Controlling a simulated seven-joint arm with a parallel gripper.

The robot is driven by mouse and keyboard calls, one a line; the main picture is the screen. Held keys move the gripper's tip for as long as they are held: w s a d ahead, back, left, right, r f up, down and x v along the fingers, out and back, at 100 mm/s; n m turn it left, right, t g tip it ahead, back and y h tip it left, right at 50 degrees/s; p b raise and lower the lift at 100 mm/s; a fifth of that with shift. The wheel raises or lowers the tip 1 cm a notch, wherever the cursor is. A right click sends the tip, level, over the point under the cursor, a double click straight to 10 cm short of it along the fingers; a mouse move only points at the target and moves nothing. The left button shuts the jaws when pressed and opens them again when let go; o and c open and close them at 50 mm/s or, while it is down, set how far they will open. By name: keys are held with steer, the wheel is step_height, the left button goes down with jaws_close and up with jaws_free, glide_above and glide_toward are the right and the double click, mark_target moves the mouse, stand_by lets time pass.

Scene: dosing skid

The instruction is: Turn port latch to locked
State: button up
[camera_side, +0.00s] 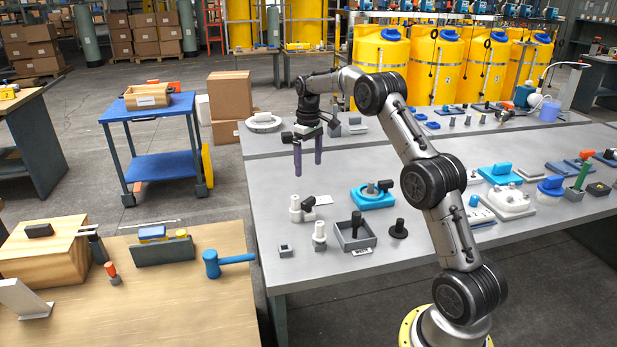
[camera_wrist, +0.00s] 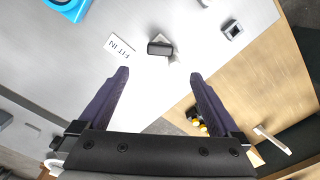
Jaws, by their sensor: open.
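My gripper (camera_side: 308,169) is open and empty, its two purple fingers pointing down well above the grey bench. In the wrist view, my gripper (camera_wrist: 159,76) has a small pale fitting with a dark bar-shaped handle (camera_wrist: 160,46) just beyond its fingertips, nearly centred between them. In the side view this looks like the pale fitting (camera_side: 296,212) below my gripper, with a dark handle on its right. It may be the port latch, but no readable name confirms it. A white label (camera_wrist: 119,46) lies beside it. No locked or unlocked mark can be read.
A blue housing with a knob (camera_side: 371,197) stands to the right. A pale cylinder (camera_side: 319,236), a grey open box with a dark post (camera_side: 355,237) and a small square block (camera_side: 285,250) stand nearer the front edge. A wooden table (camera_side: 180,290) adjoins at left.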

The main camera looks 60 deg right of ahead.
steer(key=shift+r, duration=0.7)
steer(key=c, duration=0.4)
steer(key=shift+d+n, duration=0.15)
steer(key=shift+n, duration=0.45)
steer(key=shift+c, duration=1)
steer(key=shift+s+d+f+n+h, duration=0.15)
steer(key=shift+d+f+n+h, duration=0.15)
steer(key=shift+n, duration=0.6)
steer(key=n+h, duration=0.4)
steer(key=n, duration=1.1)
glide_toward(309, 199)
steer(key=shift+g, duration=0.3)
steer(key=x, duration=0.8)
steer(key=shift+w+d+f, duration=0.2)
steer(key=shift+f, duration=0.15)
